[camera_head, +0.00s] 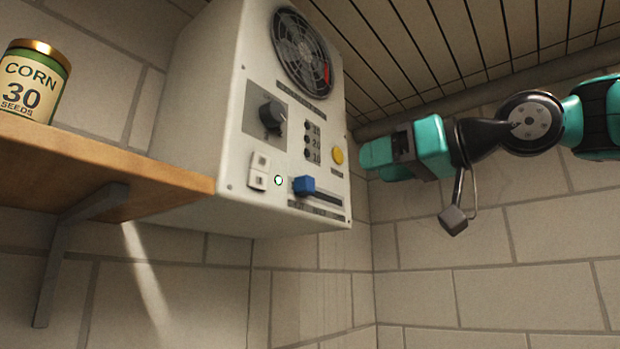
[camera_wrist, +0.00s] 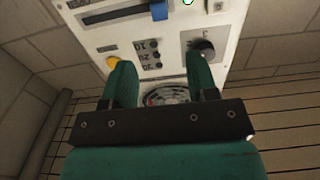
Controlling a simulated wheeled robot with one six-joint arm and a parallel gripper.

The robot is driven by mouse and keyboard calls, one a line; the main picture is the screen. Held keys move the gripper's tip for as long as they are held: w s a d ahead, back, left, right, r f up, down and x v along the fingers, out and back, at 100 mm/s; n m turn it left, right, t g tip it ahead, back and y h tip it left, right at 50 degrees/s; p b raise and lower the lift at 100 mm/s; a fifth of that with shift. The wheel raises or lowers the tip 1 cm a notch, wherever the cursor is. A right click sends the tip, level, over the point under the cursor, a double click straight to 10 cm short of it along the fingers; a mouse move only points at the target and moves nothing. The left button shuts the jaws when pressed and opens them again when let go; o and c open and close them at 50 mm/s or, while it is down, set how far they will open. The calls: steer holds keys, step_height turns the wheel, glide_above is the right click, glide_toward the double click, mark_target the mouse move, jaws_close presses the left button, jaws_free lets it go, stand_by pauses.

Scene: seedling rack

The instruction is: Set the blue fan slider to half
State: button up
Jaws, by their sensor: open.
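The blue fan slider knob (camera_head: 304,185) sits at the left end of its dark horizontal slot, low on the front of a white control box (camera_head: 210,110). In the wrist view the panel appears upside down, with the blue knob (camera_wrist: 159,10) at the top edge and the slot running left from it. My gripper (camera_head: 376,163) is to the right of the panel in the head view, apart from it. In the wrist view its two teal fingers (camera_wrist: 161,72) are spread with nothing between them, and the knob lies beyond their tips.
A wooden shelf (camera_head: 100,160) with a corn seed can (camera_head: 33,82) is at left.

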mark_target(312, 182)
steer(key=p+x, duration=0.4)
steer(key=x, duration=0.8)
steer(key=shift+w+a+r+p, duration=0.1)
steer(key=shift+w+a+p, duration=0.1)
steer(key=shift+p, duration=0.2)
steer(key=shift+w+a, duration=0.35)
steer(key=shift+a, duration=0.1)
jaws_close()
